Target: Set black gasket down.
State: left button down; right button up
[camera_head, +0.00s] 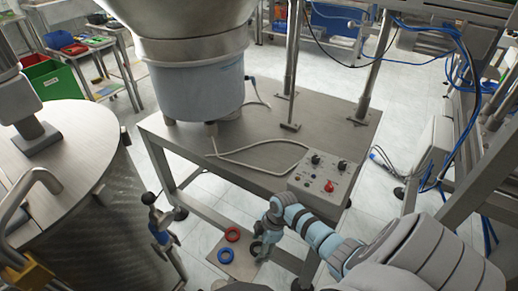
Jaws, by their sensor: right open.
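A black gasket (256,248) shows as a dark ring at the right part of a small light plate (242,270), low in the middle of the view. A red ring (232,234) and a blue ring (225,256) lie on the same plate to its left. My right gripper (262,244) is open right at the black gasket and partly hides it. I cannot tell whether its fingers touch the gasket. My left gripper is not in view.
A steel table above carries a large feeder bowl (196,85), a cable and a control box (322,175) with a red knob. A table leg and frame stand close to my right arm.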

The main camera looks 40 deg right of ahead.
jog(key=shift+r, duration=0.1)
jog(key=p+v, duration=0.5)
jog(key=v, duration=0.6)
jog(key=s+d+f+m+h, duration=0.1)
jog(key=s+f+m, duration=0.35)
jog(key=f, duration=0.35)
jog(key=s+d+f+m+h, duration=0.1)
jog(key=s+f+m+h, duration=0.1)
jog(key=s+f+m, duration=0.35)
jog(key=s+a+f+m, duration=0.1)
jog(key=s+a+f, duration=0.3)
jog(key=s, duration=0.5)
jog(key=s+a+f+m, duration=0.1)
jog(key=s+a+f, duration=0.3)
jog(key=s+f, duration=0.3)
jog(key=s, duration=0.3)
jog(key=shift+s+a+f+h, duration=0.2)
jog(key=shift+s+h, duration=0.05)
jog(key=shift+h, duration=0.15)
